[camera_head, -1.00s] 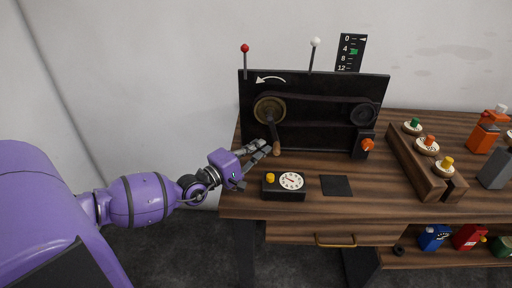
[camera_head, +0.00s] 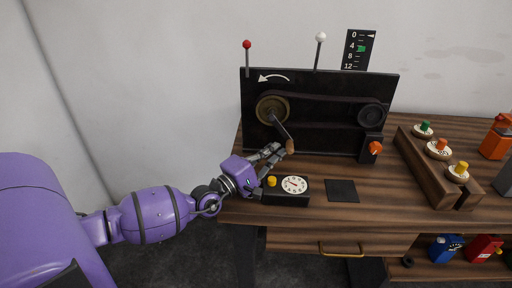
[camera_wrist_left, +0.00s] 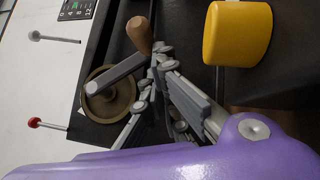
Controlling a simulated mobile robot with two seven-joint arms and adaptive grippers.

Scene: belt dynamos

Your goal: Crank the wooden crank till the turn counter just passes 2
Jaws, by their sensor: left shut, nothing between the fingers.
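The wooden crank handle (camera_head: 290,146) sits on a grey arm that points down and right from the brass pulley (camera_head: 272,109) on the black panel. It also shows in the left wrist view (camera_wrist_left: 140,36). My left gripper (camera_head: 276,153) is shut and empty. Its fingertips are right beside the handle, on its left in the head view; I cannot tell whether they touch. A scale marked 0, 4, 8, 12 (camera_head: 357,50) stands behind the panel, with a green marker near 4 and a white pointer by 0. Which device is the turn counter is unclear.
A black box with a white dial (camera_head: 294,185) and yellow button (camera_head: 271,181) stands just below my gripper. A belt runs to a dark pulley (camera_head: 371,115). An orange knob (camera_head: 375,148) and a wooden rack (camera_head: 431,172) are to the right. A dark square (camera_head: 342,190) lies flat between.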

